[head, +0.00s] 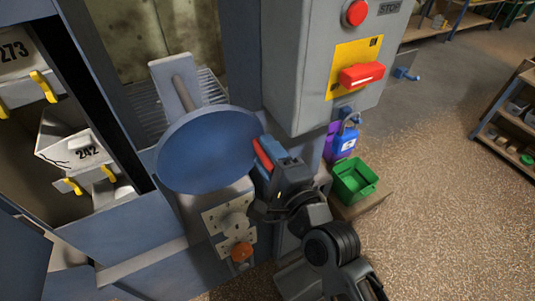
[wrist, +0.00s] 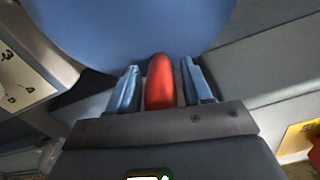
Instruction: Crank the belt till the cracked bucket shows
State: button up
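The blue crank wheel (head: 209,150) is on the front of the elevator, with a red handle (head: 263,154) at its right edge. My gripper (head: 272,165) is at that handle. In the wrist view, the red handle (wrist: 160,82) stands between the two fingers, with a narrow gap on each side, so the fingers are around it but not closed on it. Through the opening at left, bucket 242 (head: 88,151) shows a dark jagged line, like a crack, on its lower left face. Bucket 273 (head: 14,52) is above it, cut off by the picture edge.
A grey control box (head: 303,80) with a red button (head: 355,13) and a red switch handle (head: 361,74) is right of the wheel. An orange knob (head: 241,252) is under the wheel.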

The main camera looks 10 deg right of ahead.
jog(key=shift+o, duration=0.4)
jog(key=shift+s, duration=0.1)
jog(key=shift+s, duration=0.3)
jog(key=b+v, duration=0.2)
jog(key=v, duration=0.5)
jog(key=shift+d, duration=0.1)
jog(key=s+d+f+n+g+h, duration=0.1)
jog(key=s+d+f+n+h, duration=0.15)
jog(key=s, duration=0.55)
jog(key=s+d+f+n+h, duration=0.1)
jog(key=s+d+f+n, duration=0.2)
jog(key=s, duration=0.5)
jog(key=s+d+r+n, duration=0.2)
jog(key=s+r+n, duration=0.1)
jog(key=s+n, duration=0.3)
jog(key=s+d+r+n+g, duration=0.1)
jog(key=s+d+r+n, duration=0.1)
jog(key=s+n, duration=0.4)
jog(key=s+r+h, duration=0.1)
jog(key=s, duration=0.1)
jog(key=shift+s+g, duration=0.3)
